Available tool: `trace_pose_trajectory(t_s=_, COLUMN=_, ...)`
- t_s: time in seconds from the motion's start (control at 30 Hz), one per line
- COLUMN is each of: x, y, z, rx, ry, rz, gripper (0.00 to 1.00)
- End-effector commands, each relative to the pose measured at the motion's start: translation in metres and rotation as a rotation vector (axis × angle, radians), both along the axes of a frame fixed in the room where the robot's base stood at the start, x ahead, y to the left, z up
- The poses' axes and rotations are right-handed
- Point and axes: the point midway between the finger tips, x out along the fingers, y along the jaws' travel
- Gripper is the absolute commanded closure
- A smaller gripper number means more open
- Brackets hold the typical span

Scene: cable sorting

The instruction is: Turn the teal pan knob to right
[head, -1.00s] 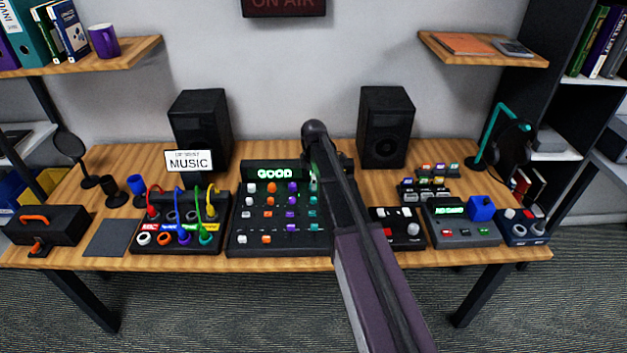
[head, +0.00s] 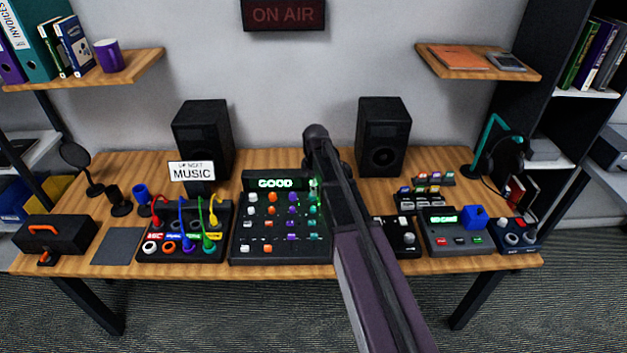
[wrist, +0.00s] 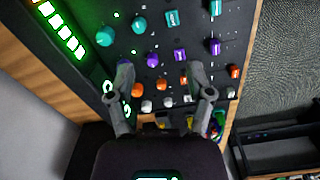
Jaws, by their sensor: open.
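The black mixer panel (head: 281,255) stands mid-desk with a lit green GOOD display (head: 275,184). Its teal column is on the right; one teal knob (head: 312,210) shows beside my arm. In the wrist view several teal controls run along the top: a round knob (wrist: 105,37) nearest the display, another knob (wrist: 139,25), and others further right. I cannot read which is labelled pan. My gripper (wrist: 162,74) is open and empty over the panel, its fingers apart in front of the purple and orange columns. In the head view my arm hides it and part of the panel.
A patch box with coloured cables (head: 183,240) stands left of the mixer. Right of it are a small black box (head: 397,236) and a grey console with a blue cube (head: 476,217). Two speakers (head: 202,140) stand behind.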

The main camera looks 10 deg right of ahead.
Motion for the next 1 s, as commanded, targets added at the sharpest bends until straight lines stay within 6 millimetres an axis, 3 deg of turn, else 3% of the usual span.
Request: trace_pose_trajectory(t_s=1.0, x=-0.129, y=0.000, z=-0.003, rx=-0.001, ry=0.000, rz=-0.684, gripper=0.33)
